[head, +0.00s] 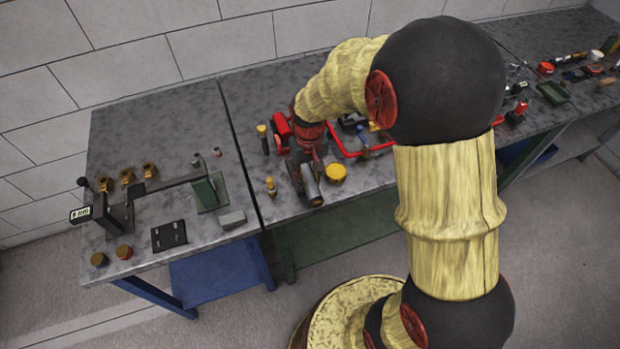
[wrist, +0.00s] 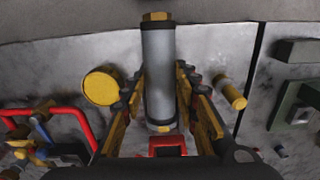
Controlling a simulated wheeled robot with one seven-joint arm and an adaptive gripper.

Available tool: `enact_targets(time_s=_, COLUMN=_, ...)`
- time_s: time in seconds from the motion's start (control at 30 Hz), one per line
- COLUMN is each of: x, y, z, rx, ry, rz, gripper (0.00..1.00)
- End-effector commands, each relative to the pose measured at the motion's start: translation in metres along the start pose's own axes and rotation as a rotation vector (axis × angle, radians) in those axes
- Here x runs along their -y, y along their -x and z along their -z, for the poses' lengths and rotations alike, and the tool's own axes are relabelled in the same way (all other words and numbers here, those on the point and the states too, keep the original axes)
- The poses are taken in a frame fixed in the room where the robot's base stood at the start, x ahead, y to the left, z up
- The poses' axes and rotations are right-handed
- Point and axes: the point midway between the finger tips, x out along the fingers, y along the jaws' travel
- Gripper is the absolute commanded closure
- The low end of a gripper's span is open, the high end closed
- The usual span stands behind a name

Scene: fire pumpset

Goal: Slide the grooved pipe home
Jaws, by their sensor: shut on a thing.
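A grey pipe (wrist: 158,75) with a brass hex end lies between the two fingers of my gripper (wrist: 162,90) in the wrist view. The fingers are shut on its sides, one on each side. Its brass end points away from my wrist, towards the bench's front edge. In the head view the grey pipe (head: 312,188) shows just below my gripper (head: 308,168), close to the bench's front edge. A small red part (wrist: 168,142) shows near the pipe's lower end in the wrist view. I cannot tell whether they touch, and the pipe's groove is not clear.
A yellow round cap (head: 336,172) and a small brass-and-grey cylinder (head: 271,187) stand either side of the pipe. A red frame (head: 362,152) holding tools lies to the right. A red-bodied unit (head: 282,130) is behind. The left bench (head: 165,205) carries a green block (head: 207,193).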

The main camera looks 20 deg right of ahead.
Motion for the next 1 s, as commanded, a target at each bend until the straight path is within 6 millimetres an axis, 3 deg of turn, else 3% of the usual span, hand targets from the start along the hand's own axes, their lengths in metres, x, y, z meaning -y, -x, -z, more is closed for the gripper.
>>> enact_targets(time_s=0.63, x=0.001, y=-0.003, z=0.014, rx=0.001, ry=0.0, rz=0.0, gripper=1.0)
enact_targets(time_s=0.67, x=0.001, y=-0.003, z=0.013, rx=0.001, ry=0.0, rz=0.0, gripper=0.68)
enact_targets(time_s=1.0, x=0.001, y=-0.001, z=0.013, rx=0.001, ry=0.0, rz=0.0, gripper=0.49)
